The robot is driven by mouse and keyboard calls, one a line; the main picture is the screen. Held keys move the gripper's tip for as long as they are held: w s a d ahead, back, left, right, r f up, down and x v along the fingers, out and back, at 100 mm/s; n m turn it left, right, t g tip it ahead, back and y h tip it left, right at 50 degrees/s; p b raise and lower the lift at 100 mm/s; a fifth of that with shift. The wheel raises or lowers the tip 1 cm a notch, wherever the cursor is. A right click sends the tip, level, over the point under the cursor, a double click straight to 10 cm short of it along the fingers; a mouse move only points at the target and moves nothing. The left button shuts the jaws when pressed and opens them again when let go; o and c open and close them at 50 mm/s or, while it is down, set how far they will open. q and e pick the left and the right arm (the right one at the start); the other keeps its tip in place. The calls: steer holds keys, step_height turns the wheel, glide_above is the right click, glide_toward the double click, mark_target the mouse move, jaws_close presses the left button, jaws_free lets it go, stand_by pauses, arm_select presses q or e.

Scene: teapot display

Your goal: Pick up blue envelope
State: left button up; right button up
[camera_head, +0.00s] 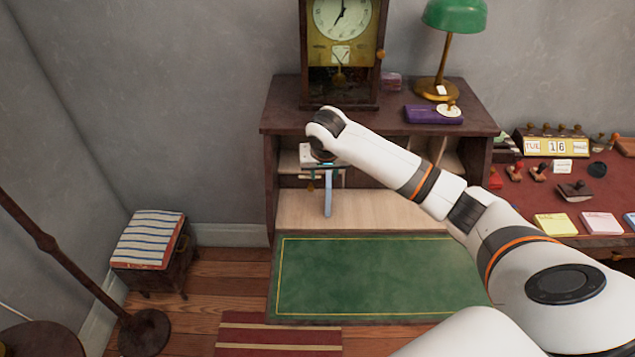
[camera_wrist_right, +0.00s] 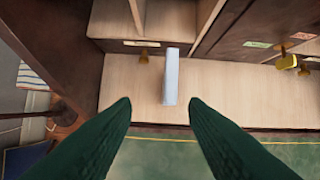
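The blue envelope (camera_head: 328,192) shows as a narrow pale blue strip at the desk's open compartment, just below my right gripper (camera_head: 324,168). In the right wrist view the envelope (camera_wrist_right: 171,76) is a thin, pale upright strip over the light wood. My right gripper (camera_wrist_right: 160,101) is open there, with a dark green finger on each side. The envelope's near end lies around the level of the fingertips, nearer the right finger. No contact with either finger shows, and I cannot tell how deep it sits between them. My left gripper is not in view.
The dark wooden desk (camera_head: 285,116) carries a clock (camera_head: 341,25), a green lamp (camera_head: 453,15) and a purple box (camera_head: 425,114). Its green writing surface (camera_head: 370,278) lies below the compartments. A divider (camera_wrist_right: 206,28) and small brass knobs are close by. A side table with stamps stands right.

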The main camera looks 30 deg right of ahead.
mark_target(329, 180)
steer(key=shift+w+d+r+m, duration=0.1)
steer(key=shift+w+d+m, duration=0.1)
steer(key=shift+w+d, duration=0.25)
steer(key=shift+w+d+r+m, duration=0.1)
steer(key=shift+w+d+m, duration=0.15)
steer(key=shift+d, duration=0.4)
steer(key=x, duration=0.4)
steer(key=shift+s+d+f+p, duration=0.2)
steer(key=shift+s+f+p, duration=0.1)
steer(key=shift+f, duration=0.05)
steer(key=shift+w+f, duration=0.2)
steer(key=shift+f, duration=0.1)
steer(key=x, duration=0.4)
steer(key=shift+a+f+p, duration=0.1)
steer(key=shift+f+p, duration=0.2)
steer(key=shift+w+f, duration=0.1)
steer(key=shift+f, duration=0.15)
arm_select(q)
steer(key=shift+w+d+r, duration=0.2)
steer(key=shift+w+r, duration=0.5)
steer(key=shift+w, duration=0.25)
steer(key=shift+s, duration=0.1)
arm_select(e)
steer(key=shift+c, duration=0.3)
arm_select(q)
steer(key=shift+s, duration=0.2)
arm_select(e)
jaws_close()
